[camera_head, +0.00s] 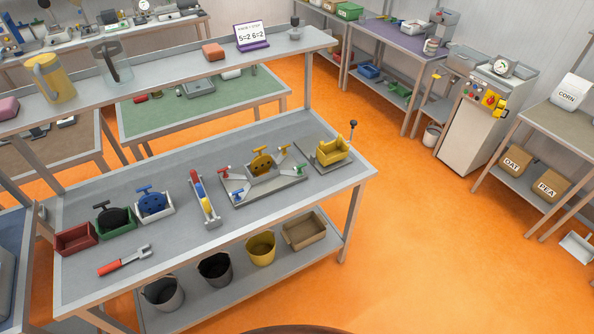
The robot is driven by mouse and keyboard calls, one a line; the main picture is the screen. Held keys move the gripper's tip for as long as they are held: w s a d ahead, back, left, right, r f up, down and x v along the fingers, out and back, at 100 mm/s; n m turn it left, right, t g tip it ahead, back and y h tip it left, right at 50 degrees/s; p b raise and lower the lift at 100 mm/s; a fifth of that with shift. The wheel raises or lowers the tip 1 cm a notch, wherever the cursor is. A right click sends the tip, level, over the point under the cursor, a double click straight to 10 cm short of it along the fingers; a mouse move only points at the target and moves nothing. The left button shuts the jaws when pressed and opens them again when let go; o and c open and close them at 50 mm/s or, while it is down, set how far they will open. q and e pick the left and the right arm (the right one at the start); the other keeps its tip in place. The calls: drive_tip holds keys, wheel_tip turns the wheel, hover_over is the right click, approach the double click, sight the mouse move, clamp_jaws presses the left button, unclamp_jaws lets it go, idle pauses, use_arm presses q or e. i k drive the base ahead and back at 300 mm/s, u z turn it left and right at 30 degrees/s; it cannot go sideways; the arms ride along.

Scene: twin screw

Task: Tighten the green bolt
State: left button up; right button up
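On the grey workbench (315,200) a grey base plate (268,191) carries a yellow disc with holes (262,162) and several small coloured handles around it. A green-topped one (299,168), which looks like the green bolt, is at the plate's right side. A red one (226,170) is at its left, a blue one (239,194) at the front left and a yellow one (284,150) at the back. A red-handled wrench (124,261) lies flat at the bench's front left. How far any bolt is screwed in is too small to tell. Neither gripper is in view.
A yellow block fixture (333,151) is at the right. Buckets stand on the lower shelf. The orange floor (430,240) at right is clear.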

sight(299, 172)
drive_tip(key=u, duration=0.4)
drive_tip(key=i, duration=0.85)
drive_tip(key=u, duration=0.4)
